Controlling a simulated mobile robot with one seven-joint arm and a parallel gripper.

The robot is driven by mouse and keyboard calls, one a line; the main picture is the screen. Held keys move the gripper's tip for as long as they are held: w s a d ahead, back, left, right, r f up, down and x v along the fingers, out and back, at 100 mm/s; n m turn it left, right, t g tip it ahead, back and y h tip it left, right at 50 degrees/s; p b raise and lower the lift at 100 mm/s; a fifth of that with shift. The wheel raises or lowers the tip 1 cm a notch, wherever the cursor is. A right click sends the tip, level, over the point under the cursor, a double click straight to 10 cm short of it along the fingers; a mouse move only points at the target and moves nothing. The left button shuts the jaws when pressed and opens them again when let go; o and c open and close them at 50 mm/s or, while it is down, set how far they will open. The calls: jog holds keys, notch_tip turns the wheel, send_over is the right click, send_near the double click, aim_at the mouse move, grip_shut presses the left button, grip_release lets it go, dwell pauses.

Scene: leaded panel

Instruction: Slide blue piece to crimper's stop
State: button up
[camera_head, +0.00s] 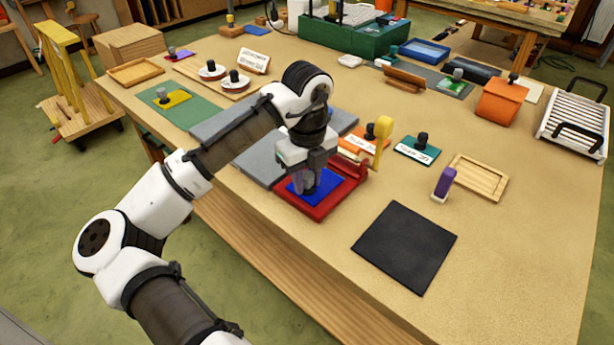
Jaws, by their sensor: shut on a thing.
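The blue piece (330,182) lies flat on the red crimper (312,212), near the table's front edge. The crimper has a raised red part at its right back side, by a yellow handle (383,140) that stands upright. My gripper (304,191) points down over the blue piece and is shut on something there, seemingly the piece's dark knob. The fingers hide the knob and part of the piece. I cannot tell whether the piece touches the crimper's stop.
Grey mats (258,165) lie left of and behind the crimper. A black mat (405,247), a purple-handled brush (444,184), a wooden tray (479,178) and a teal labelled piece (417,150) lie to the right. Bare tabletop lies between the crimper and the black mat.

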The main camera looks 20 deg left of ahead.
jog(key=shift+w+d, duration=0.3)
jog(key=shift+w, duration=0.45)
dwell(0.3)
jog(key=o, duration=1)
jog(key=shift+r, duration=0.1)
